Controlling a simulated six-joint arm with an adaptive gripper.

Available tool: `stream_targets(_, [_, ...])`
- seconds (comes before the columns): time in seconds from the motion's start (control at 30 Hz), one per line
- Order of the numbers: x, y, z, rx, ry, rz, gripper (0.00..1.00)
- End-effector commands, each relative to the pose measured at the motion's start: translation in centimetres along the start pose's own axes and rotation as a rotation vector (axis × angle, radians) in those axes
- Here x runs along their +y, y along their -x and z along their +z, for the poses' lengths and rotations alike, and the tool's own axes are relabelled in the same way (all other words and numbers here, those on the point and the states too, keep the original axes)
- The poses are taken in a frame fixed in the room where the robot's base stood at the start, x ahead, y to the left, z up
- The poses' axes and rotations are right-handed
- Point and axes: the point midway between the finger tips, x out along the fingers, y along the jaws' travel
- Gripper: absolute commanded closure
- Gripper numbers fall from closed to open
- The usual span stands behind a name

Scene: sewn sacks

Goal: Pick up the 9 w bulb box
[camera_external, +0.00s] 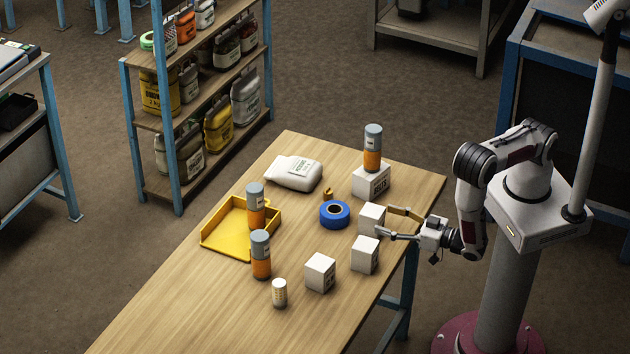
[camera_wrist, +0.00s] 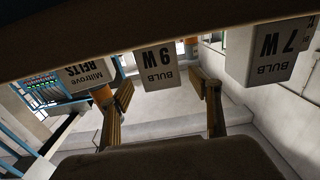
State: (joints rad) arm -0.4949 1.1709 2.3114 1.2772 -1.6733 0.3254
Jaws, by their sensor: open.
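The 9 W bulb box (camera_external: 370,219) is a small white carton standing upright near the table's right edge. In the wrist view the 9 W bulb box (camera_wrist: 160,70) appears upside down, its "BULB 9W" label facing me. My gripper (camera_external: 383,220) is open, with one finger on the far side and one on the near side of the box's front end. In the wrist view my gripper (camera_wrist: 168,90) shows the box in the gap between its fingers. I cannot tell whether either finger touches it.
A 7 W bulb box (camera_wrist: 275,52) stands close on one side, and a Miltrove belts box (camera_wrist: 88,72) with an orange-grey can (camera_external: 372,148) on top on the other. Blue tape (camera_external: 334,214) lies behind the 9 W box. Another white box (camera_external: 320,272) stands nearer. The table's front-left is clear.

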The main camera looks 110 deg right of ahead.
Motion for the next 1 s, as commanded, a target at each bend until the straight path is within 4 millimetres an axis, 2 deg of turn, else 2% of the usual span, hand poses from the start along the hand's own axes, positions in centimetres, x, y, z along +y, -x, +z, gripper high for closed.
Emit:
stream_targets(0.57, [0.0, -0.7, 0.0, 0.0, -0.001, 0.0, 0.38])
stream_targets(1.0, [0.0, -4.2, 0.1, 0.0, -0.001, 0.002, 0.38])
